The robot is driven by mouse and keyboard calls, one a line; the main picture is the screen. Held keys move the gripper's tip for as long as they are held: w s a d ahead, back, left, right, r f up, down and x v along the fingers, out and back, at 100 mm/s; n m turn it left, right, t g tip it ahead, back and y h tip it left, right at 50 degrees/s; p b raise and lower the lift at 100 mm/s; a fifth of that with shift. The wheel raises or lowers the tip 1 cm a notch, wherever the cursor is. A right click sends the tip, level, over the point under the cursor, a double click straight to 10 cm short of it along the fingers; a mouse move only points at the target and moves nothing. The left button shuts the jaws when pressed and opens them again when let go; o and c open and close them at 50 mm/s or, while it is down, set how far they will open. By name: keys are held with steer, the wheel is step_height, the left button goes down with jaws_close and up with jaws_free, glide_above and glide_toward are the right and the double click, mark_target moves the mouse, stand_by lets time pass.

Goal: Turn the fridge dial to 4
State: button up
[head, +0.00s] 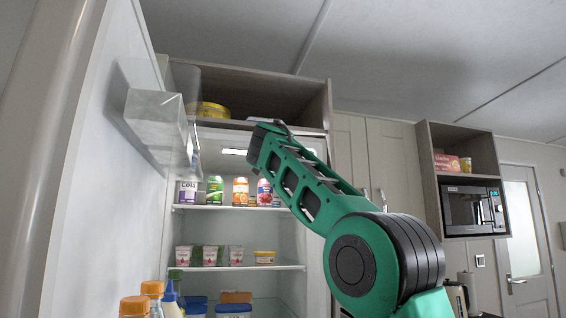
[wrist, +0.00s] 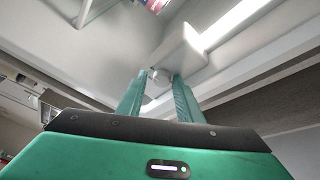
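The open fridge (head: 230,222) stands in the left half of the head view, with a lit strip (head: 234,152) near its top. In the wrist view, a pale housing (wrist: 183,46) is under the fridge ceiling beside the bright light strip (wrist: 232,22). A small pale round part, which looks like the dial (wrist: 160,74), sits at its lower end. My gripper (wrist: 160,78) points up at it, its two green fingers apart and one on each side of it. I cannot tell whether they touch it. The dial's numbers cannot be read. My arm hides the gripper in the head view.
The fridge door (head: 105,170) stands open at the left with a clear bin (head: 158,120). Shelves below hold jars and bottles (head: 215,190), small pots (head: 210,256) and tubs (head: 233,310). An open cupboard (head: 300,95) is above; a microwave (head: 470,208) is at the right.

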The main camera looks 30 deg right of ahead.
steer(key=shift+a+r, duration=0.15)
steer(key=v, duration=1)
steer(key=shift+s+f, duration=0.2)
steer(key=shift+f, duration=0.05)
